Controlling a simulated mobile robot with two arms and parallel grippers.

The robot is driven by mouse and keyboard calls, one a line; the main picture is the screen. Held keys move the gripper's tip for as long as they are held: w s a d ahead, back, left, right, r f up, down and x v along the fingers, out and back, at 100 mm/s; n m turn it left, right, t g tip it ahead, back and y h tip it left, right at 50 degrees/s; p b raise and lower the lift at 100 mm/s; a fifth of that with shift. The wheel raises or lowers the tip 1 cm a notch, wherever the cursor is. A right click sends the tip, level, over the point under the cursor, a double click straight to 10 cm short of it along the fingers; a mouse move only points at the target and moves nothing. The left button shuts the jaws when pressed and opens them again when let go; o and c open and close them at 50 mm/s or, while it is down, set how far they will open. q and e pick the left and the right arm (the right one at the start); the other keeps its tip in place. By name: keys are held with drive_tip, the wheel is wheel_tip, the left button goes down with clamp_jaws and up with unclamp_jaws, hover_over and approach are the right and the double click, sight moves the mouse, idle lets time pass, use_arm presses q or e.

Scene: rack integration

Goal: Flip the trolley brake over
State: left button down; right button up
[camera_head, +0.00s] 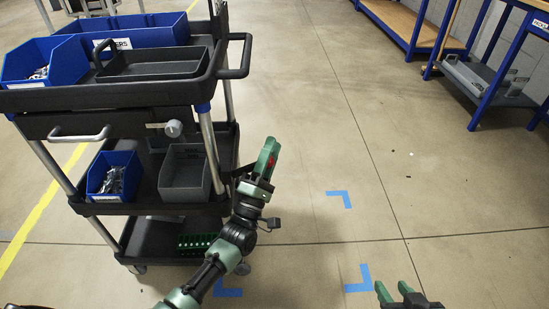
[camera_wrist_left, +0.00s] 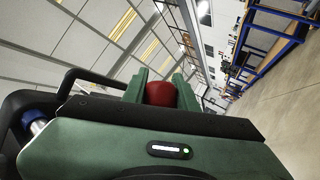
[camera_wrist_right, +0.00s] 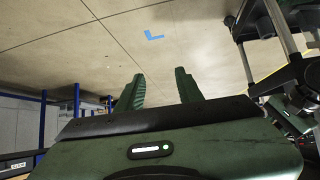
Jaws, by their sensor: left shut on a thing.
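The trolley (camera_head: 130,97) stands at the left of the head view, with black shelves and metal posts. My left gripper (camera_head: 268,157) is beside its right side, at about middle-shelf height. It is shut on a red rounded part (camera_wrist_left: 162,94), seen between the green fingers in the left wrist view. The fingers hide most of this part, and I cannot tell for sure that it is the brake. My right gripper (camera_head: 396,292) is open and empty above the floor at the bottom right. Its fingers are apart in the right wrist view (camera_wrist_right: 159,92).
Blue bins (camera_head: 44,62) and a black tray (camera_head: 152,66) are on the trolley top; a blue bin (camera_head: 113,176) and a grey bin (camera_head: 186,176) are on the middle shelf. Blue corner marks (camera_head: 340,198) lie on the clear floor. A blue-framed rack (camera_head: 490,70) stands far right.

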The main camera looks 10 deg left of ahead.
sight(252, 167)
use_arm(q)
drive_tip(key=shift+a+r+n+t+y, duration=0.3)
drive_tip(key=shift+n+y, duration=0.3)
drive_tip(key=shift+n, duration=0.2)
use_arm(e)
drive_tip(key=shift+w+a+r+t, duration=0.3)
drive_tip(key=shift+w+r+t, duration=0.3)
drive_tip(key=shift+w+r, duration=0.2)
use_arm(q)
drive_tip(key=c, duration=1.1)
unclamp_jaws()
drive_tip(key=v, duration=0.7)
drive_tip(key=shift+s+f, duration=0.25)
drive_tip(key=shift+s, duration=0.1)
use_arm(e)
drive_tip(key=shift+s+d+f+g, duration=0.25)
drive_tip(key=shift+s+f+g, duration=0.25)
drive_tip(key=shift+s+f, duration=0.15)
